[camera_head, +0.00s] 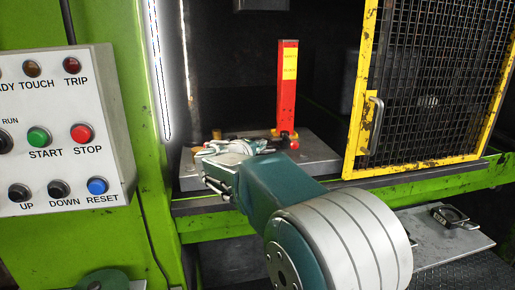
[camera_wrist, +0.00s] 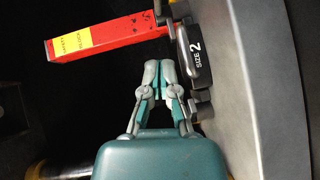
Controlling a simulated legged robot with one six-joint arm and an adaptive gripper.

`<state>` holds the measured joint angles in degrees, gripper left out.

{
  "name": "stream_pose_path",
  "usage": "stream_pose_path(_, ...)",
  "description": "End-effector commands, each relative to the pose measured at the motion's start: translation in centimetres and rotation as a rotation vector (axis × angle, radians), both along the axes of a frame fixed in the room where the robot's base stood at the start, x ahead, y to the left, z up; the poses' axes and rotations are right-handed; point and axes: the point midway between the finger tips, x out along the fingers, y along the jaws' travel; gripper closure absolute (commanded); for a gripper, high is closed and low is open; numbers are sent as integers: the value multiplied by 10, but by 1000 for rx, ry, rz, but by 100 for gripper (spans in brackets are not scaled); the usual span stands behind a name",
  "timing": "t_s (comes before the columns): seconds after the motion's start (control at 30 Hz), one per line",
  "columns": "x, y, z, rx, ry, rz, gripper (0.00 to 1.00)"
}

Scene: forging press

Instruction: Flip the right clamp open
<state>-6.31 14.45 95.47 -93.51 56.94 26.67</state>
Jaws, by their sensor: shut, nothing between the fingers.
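My gripper (camera_head: 212,149) is low over the grey press plate (camera_head: 318,157), at its left part. In the wrist view, the fingers (camera_wrist: 160,72) are shut with their tips together and nothing held. Just right of the tips is a dark die piece (camera_wrist: 195,52) marked "SIZE 2". Dark fittings show at the top (camera_wrist: 170,12) and lower right (camera_wrist: 202,109) of it.
A red post (camera_head: 287,85) with a yellow label stands on the plate behind my gripper. A yellow mesh guard (camera_head: 360,100) is at right, a button panel (camera_head: 60,130) at left. A grey shelf (camera_head: 425,238) with a black-handled item (camera_head: 453,217) is lower right.

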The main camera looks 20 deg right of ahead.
Motion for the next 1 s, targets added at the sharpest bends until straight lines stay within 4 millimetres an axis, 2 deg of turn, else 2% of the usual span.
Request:
stream_pose_path(0.27,32,-43,-8,1,0,-4,100)
stream_pose_path(0.5,26,-73,-13,-1,0,-2,100)
stream_pose_path(1.0,25,-79,-14,0,0,1,100)
